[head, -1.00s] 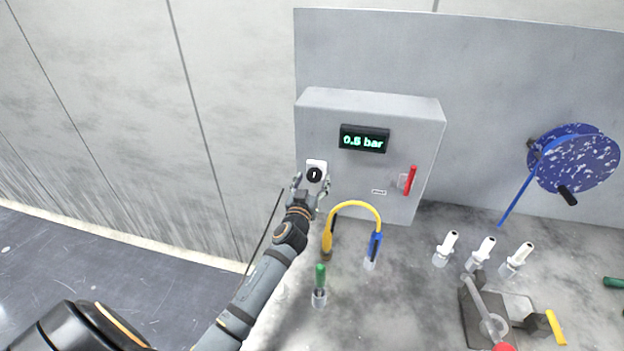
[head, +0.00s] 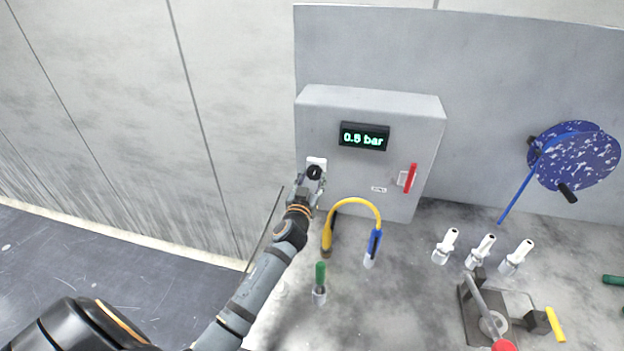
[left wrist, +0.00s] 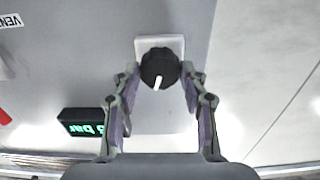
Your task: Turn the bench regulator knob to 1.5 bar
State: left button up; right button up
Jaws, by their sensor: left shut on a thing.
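The regulator knob (head: 314,172) is a round black knob on a white plate at the lower left of the grey box (head: 340,108). In the left wrist view the knob (left wrist: 159,68) shows a white pointer line aimed down and slightly left. My left gripper (head: 310,182) is at the knob, with its fingers shut on the knob's two sides; they also show in the left wrist view (left wrist: 160,76). The display (head: 364,137) above the knob reads 0.5 bar. My right gripper is not in view.
A red lever (head: 411,178) is on the box, right of the knob. A yellow hose (head: 357,201) arches from the bench just below. The left wall is bare.

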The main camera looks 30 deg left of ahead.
pick_arm(q)
jog(key=m, duration=0.6)
jog(key=shift+m, duration=0.4)
jog(key=m+p, duration=0.1)
jog(key=m, duration=0.2)
jog(key=shift+m, duration=0.4)
jog(key=m+p, duration=0.1)
jog(key=m, duration=0.2)
jog(key=shift+m, duration=0.3)
jog(key=m+p, duration=0.1)
jog(key=m, duration=0.4)
jog(key=shift+f+m+p, duration=0.1)
jog(key=shift+m+p, duration=0.6)
jog(key=shift+m, duration=1.7)
jog(key=shift+f, duration=0.1)
jog(key=o, duration=1.1)
jog(key=shift+d, duration=0.1)
jog(key=shift+o, duration=0.2)
